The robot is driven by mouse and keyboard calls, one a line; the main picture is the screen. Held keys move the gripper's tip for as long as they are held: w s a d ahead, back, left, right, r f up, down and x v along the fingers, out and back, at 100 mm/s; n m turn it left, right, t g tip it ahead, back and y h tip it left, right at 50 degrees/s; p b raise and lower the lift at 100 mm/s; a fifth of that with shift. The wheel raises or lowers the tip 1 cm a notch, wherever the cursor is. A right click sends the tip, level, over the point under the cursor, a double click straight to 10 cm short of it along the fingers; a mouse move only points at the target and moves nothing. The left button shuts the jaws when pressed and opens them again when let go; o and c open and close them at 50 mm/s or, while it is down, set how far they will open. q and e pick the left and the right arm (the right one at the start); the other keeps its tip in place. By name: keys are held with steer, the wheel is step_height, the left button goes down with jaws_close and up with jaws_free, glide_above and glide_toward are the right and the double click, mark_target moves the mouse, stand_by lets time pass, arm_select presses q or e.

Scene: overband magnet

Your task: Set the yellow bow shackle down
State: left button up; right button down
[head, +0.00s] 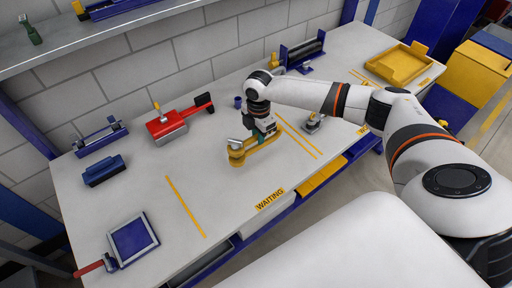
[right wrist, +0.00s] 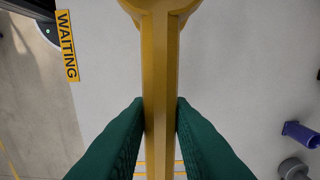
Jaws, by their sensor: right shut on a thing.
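The yellow bow shackle (head: 237,158) is near the middle of the workbench, with a grey metal piece at its left end. My right gripper (head: 266,138) is shut on it from above, at the end away from that piece. In the right wrist view the shackle's yellow body (right wrist: 160,60) runs upright between the green fingers of my right gripper (right wrist: 160,103), which touch it on both sides. I cannot tell whether the shackle touches the bench top. My left gripper is not in view.
The bench top (head: 130,205) is clear between yellow lines left of the WAITING label (head: 270,199). A red tool (head: 166,125), a blue block (head: 104,170) and a blue tray (head: 133,240) lie leftward. A small blue cup (head: 238,102) stands behind my gripper. A yellow tray (head: 398,64) is at right.

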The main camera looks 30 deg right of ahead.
steer(key=shift+r+p, duration=1.05)
steer(key=shift+r, duration=0.2)
